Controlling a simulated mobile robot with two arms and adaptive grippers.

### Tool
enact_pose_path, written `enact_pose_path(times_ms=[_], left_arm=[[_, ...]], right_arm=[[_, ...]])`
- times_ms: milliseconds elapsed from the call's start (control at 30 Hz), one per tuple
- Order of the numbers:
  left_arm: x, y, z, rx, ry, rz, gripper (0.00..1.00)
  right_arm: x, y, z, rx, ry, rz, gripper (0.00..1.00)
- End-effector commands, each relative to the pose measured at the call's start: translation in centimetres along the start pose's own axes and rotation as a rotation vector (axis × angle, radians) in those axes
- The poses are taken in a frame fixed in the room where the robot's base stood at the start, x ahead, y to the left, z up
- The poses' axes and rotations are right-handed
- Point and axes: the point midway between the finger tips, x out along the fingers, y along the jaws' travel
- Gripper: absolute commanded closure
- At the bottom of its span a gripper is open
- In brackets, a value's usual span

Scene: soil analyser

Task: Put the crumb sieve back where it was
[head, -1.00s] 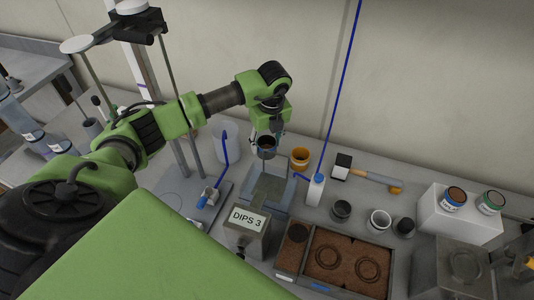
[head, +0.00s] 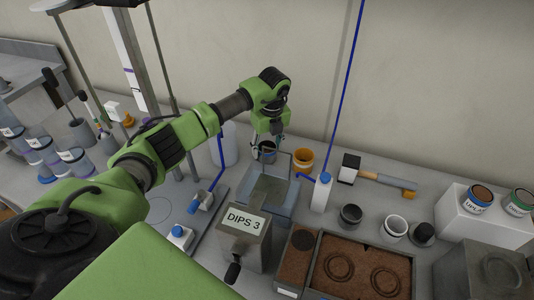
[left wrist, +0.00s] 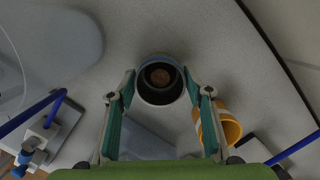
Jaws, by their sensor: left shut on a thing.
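The crumb sieve appears to be the small dark cup with a blue band (head: 264,153). It sits between the fingers of my left gripper (head: 268,140), which is shut on it. In the left wrist view the cup (left wrist: 160,88) is between the two fingertips (left wrist: 160,84), with a dark inside and a brown round patch at its middle. It is behind the grey tray-like stand (head: 280,211) and left of the orange cup (head: 302,160). I cannot tell whether its base touches the bench. My right gripper is not in view.
A translucent container (head: 224,145) stands left of the sieve. A white wash bottle (head: 321,192) with a blue tube, a DIPS 3 box (head: 243,240) and a hammer (head: 372,176) are nearby. Soil trays (head: 318,280) lie in front. Bare bench shows between the hammer and the wash bottle.

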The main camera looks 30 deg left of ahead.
Motion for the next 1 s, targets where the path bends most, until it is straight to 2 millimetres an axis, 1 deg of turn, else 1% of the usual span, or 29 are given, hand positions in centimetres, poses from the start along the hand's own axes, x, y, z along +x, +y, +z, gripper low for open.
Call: enact_pose_path(times_ms=[33,267,433,467,500,833,900,967,1000], left_arm=[[0.6,-0.1,-0.1,0.000,0.000,-0.002,0.82],[0.4,0.0,0.0,-0.001,0.000,-0.002,0.82],[0.9,0.0,-0.1,-0.001,0.000,-0.001,0.82],[0.8,0.0,-0.1,-0.001,0.000,-0.001,0.46],[0.8,0.0,-0.1,-0.001,0.000,-0.001,0.37],[0.7,0.0,-0.1,-0.001,0.000,-0.001,0.37],[0.3,0.0,0.0,-0.001,0.000,-0.002,0.37],[-0.1,0.0,0.0,-0.001,-0.002,-0.003,0.37],[-0.7,0.0,0.1,-0.002,-0.002,-0.003,0.37]], right_arm=[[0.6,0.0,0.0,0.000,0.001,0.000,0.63],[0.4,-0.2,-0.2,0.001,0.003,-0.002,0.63],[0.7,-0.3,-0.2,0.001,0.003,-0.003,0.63],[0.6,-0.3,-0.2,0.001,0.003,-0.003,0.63],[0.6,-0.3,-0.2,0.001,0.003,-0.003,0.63],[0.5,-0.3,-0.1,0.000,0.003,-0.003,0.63],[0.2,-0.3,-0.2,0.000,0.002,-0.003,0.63],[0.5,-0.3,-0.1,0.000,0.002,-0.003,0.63],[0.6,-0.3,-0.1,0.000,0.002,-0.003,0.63]])
